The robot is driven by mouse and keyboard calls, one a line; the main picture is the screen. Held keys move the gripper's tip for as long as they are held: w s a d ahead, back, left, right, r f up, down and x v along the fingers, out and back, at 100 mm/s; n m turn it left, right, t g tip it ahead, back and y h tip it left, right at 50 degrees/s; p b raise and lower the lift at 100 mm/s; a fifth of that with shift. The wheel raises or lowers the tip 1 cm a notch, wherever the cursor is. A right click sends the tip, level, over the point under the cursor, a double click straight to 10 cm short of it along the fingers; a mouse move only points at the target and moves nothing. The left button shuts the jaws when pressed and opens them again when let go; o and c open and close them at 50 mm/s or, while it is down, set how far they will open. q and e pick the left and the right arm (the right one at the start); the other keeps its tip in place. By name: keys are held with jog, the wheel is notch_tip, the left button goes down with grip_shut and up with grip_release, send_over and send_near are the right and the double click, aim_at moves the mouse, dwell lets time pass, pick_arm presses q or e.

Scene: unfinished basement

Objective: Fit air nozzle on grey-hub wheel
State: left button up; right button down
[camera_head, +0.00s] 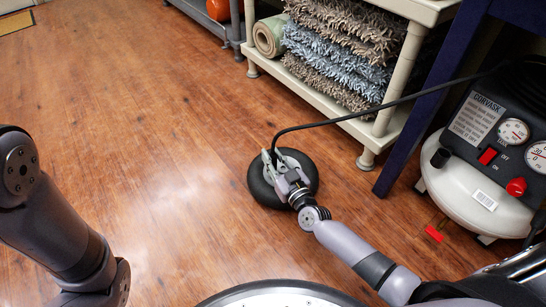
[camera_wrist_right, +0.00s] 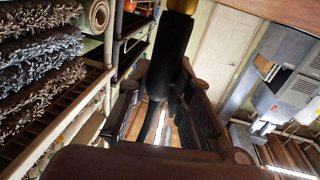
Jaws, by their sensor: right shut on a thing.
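The wheel (camera_head: 260,189) lies flat on the wood floor, a black tyre around a grey hub (camera_head: 294,159). My right gripper (camera_head: 277,167) is over the wheel and covers part of its hub. It is shut on the air nozzle, a black cylinder with a brass end that shows between the fingers in the right wrist view (camera_wrist_right: 170,55). The black hose (camera_head: 345,117) runs from the gripper toward the compressor. The contact between nozzle and wheel valve is hidden. My left arm shows at the left, but its gripper is out of view.
The air compressor (camera_head: 462,198) stands at the right, with gauges and a red switch. A cream shelf (camera_head: 411,60) with several rugs stands behind the wheel. A dark blue table leg (camera_head: 425,105) is between shelf and compressor. The floor (camera_head: 130,130) at left is clear.

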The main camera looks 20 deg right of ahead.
jog(key=shift+f, duration=0.4)
dwell(0.3)
jog(key=c, duration=1.9)
grip_release()
jog(key=shift+o, duration=0.5)
jog(key=shift+f, duration=0.15)
jog(key=o, duration=0.4)
jog(key=shift+r, duration=0.25)
jog(key=shift+o, duration=0.2)
jog(key=shift+s, duration=0.1)
